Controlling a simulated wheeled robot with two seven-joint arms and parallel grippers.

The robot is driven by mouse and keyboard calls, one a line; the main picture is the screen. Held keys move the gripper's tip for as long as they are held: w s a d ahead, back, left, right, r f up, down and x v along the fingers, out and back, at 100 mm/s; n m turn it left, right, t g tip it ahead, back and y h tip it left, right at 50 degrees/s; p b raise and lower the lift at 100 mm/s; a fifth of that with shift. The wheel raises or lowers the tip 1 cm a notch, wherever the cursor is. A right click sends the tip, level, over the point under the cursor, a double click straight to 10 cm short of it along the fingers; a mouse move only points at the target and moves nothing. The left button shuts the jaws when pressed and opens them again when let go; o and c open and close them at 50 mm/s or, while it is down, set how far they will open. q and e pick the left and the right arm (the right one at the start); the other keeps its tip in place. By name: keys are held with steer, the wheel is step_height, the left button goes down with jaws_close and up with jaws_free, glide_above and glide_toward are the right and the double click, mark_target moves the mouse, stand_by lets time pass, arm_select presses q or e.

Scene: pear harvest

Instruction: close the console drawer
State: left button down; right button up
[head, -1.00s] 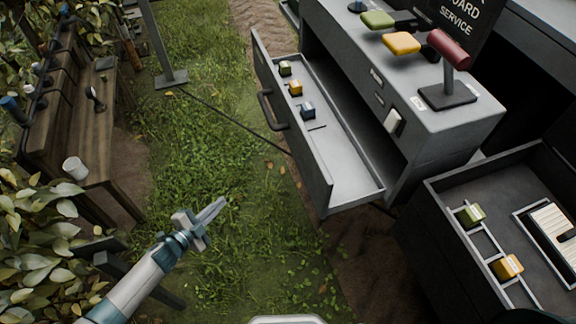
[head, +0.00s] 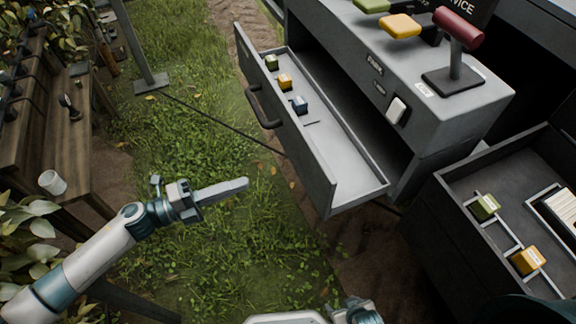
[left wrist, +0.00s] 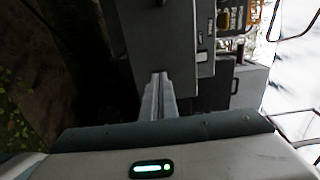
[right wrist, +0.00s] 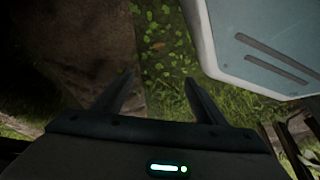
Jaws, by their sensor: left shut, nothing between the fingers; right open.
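The grey console drawer (head: 316,172) is pulled out of the console (head: 420,110). Its dark handle (head: 262,107) is on its left-facing front. A green, a yellow and a blue block lie in the drawer's far part. My left gripper (head: 246,184) is shut and empty, to the left of the drawer front and apart from it, pointing right. Its fingers also show in the left wrist view (left wrist: 158,92), with grey panels beyond. My right gripper is only partly in the head view at the bottom edge; in the right wrist view its fingers (right wrist: 158,88) are open and empty over ground and grass.
An open dark box (head: 425,215) with a green and a yellow block stands at the lower right. A wooden bench (head: 75,140) with a white cup (head: 53,182) is on the left. A thin dark bar crosses the grass.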

mark_target(301, 163)
arm_select(q)
steer(key=p+x, duration=0.3)
steer(key=x, duration=1.1)
arm_select(e)
steer(key=w+a+r+t, duration=0.1)
steer(key=w+a+r+t+y, duration=0.1)
steer(key=a+r, duration=0.1)
steer(key=shift+w+a+t, duration=0.2)
steer(key=shift+w+t, duration=0.1)
steer(key=shift+t, duration=0.1)
arm_select(q)
steer(key=x, duration=1)
steer(key=shift+w+d, duration=0.1)
steer(key=shift+d, duration=0.25)
steer(key=b+x, duration=0.2)
steer(key=x, duration=0.6)
steer(key=shift+f, duration=0.15)
steer(key=shift+w+d, duration=0.15)
steer(key=shift+d, duration=0.25)
steer(key=shift+d+r, duration=0.1)
steer(key=shift+r, duration=0.15)
arm_select(e)
steer(key=shift+s+d+f+g+h, duration=0.4)
steer(key=shift+s+d+f+g, duration=0.6)
steer(key=shift+d+f, duration=0.15)
arm_select(q)
steer(key=shift+r, duration=0.1)
arm_select(e)
steer(key=shift+w, duration=0.1)
